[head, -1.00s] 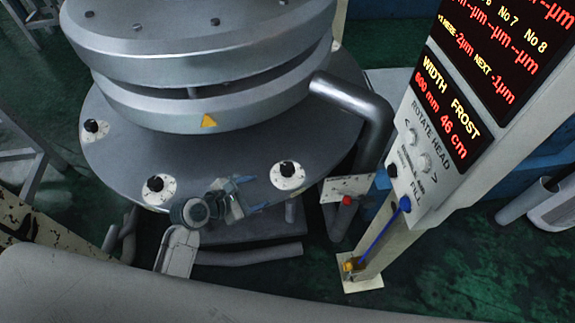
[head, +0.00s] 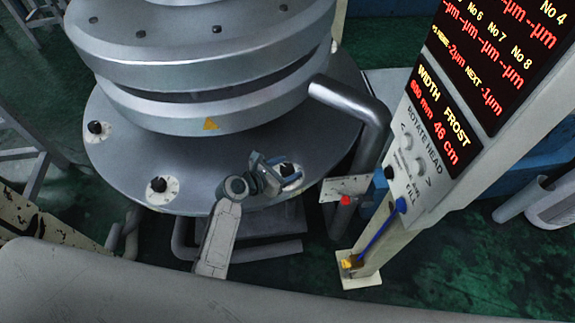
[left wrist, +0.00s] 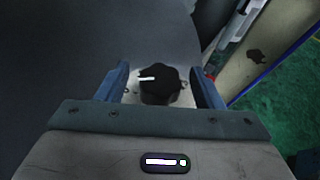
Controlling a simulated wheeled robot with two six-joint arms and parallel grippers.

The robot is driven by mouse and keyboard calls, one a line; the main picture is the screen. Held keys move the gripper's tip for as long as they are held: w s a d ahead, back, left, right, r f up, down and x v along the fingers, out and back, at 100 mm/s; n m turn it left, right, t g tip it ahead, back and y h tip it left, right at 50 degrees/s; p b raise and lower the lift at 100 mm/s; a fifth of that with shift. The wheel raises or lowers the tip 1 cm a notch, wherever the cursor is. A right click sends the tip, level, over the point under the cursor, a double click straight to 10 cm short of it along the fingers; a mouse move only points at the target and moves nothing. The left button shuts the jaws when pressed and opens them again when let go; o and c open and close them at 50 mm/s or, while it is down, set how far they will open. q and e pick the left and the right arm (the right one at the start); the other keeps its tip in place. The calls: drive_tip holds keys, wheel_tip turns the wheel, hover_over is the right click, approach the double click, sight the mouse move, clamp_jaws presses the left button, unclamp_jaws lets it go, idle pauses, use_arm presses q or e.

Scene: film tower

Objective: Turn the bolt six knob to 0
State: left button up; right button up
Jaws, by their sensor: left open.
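A black knob (head: 289,170) on a pale dial plate sits at the right of the round grey base, partly covered by my left gripper (head: 274,172). In the left wrist view the knob (left wrist: 158,86) stands between the two open blue fingers, with a gap on each side. Its white pointer mark points left in that view. The plate's numbers are not readable, and I cannot tell which bolt number it bears. My right gripper is not in view.
Similar knobs stand on the base at the front (head: 158,184) and far left (head: 95,127). A bent metal pipe (head: 350,100) rises right of the gripper. A display panel (head: 455,95) on a post stands further right.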

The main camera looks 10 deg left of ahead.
use_arm(q)
drive_tip(key=shift+w+d+f, duration=0.15)
drive_tip(key=shift+w+d, duration=0.1)
drive_tip(key=c, duration=1)
drive_tip(key=shift+a+m+g+h, duration=0.1)
drive_tip(key=shift+m+g+h, duration=0.55)
drive_tip(key=shift+m, duration=0.25)
drive_tip(key=m+g+h, duration=0.2)
drive_tip(key=g, duration=0.1)
drive_tip(key=shift+m, duration=0.4)
drive_tip(key=o, duration=1)
drive_tip(key=shift+s, duration=0.1)
